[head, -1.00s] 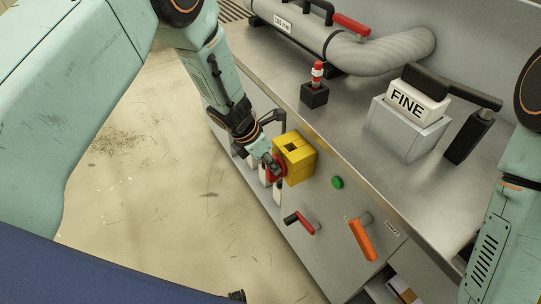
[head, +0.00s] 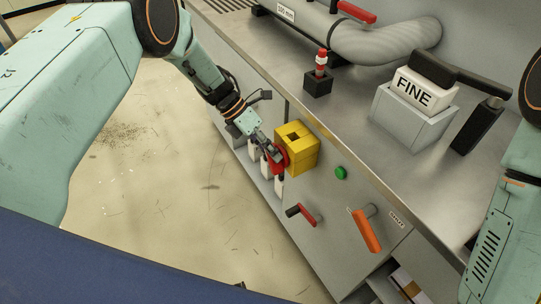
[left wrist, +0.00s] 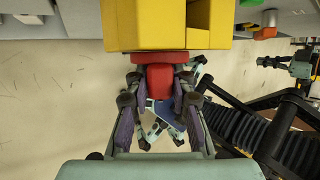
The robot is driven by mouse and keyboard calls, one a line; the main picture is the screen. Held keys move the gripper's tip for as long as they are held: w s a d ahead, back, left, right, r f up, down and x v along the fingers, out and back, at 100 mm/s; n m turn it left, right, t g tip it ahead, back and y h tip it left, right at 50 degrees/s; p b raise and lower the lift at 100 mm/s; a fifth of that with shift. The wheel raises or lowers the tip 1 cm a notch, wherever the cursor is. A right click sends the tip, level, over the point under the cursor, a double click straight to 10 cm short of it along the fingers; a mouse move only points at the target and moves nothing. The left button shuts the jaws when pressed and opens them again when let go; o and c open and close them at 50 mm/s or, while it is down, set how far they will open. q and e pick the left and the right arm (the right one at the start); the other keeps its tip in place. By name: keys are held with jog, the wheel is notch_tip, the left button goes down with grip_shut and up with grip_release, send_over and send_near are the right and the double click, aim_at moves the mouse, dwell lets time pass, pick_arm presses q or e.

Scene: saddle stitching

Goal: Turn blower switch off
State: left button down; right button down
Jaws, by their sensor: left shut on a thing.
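The blower switch is a yellow box (head: 297,158) on the front panel of the metal bench, with a red knob (head: 280,160) on its left-facing side. My left gripper (head: 273,153) is at this knob, its fingers shut on it. In the left wrist view the red knob (left wrist: 160,78) sits between the two fingers (left wrist: 160,100), just below the yellow box (left wrist: 150,25). The fingers partly cover the knob, and I cannot read any marking on it. My right gripper is outside the head view; only part of that arm shows at the right edge.
A green button (head: 341,172), a red-handled lever (head: 302,214) and an orange handle (head: 366,230) are on the same panel. A red-and-white signal light (head: 320,65), a pipe (head: 375,42) and a FINE block (head: 420,92) stand on the bench. Open floor lies left.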

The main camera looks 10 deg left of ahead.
pick_arm(q)
jog(key=shift+w+r, duration=0.1)
jog(key=shift+w, duration=0.1)
dwell(0.4)
jog(key=c, duration=1.2)
grip_release()
jog(key=shift+s, duration=0.1)
jog(key=shift+o, duration=0.2)
jog(key=v, duration=1.2)
jog(key=shift+a, duration=0.15)
